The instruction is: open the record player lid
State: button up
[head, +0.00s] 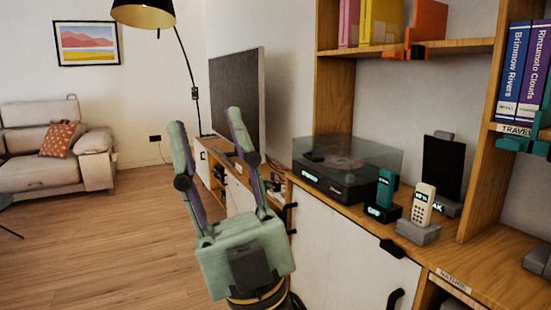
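The record player (331,185) is a dark box on the wooden cabinet top, right of the picture's middle. Its clear, smoky lid (372,156) appears closed over the platter. My gripper (208,117) is in the foreground, left of the record player and apart from it. Its two greenish fingers point up and are spread wide, with nothing between them. The gripper's right finger shows in front of the low cabinet and the big screen's lower edge.
A teal handset (385,188) on a dark base and a cream phone (424,203) on a grey base stand right of the record player. A dark upright panel (442,168) stands behind them. Shelves with books (513,72) rise above. Open wooden floor (110,235) lies at left.

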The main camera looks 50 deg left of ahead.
aim_at(336, 143)
jog(key=u, duration=1.25)
jog(key=i+z, duration=0.4)
jog(key=i, duration=0.4)
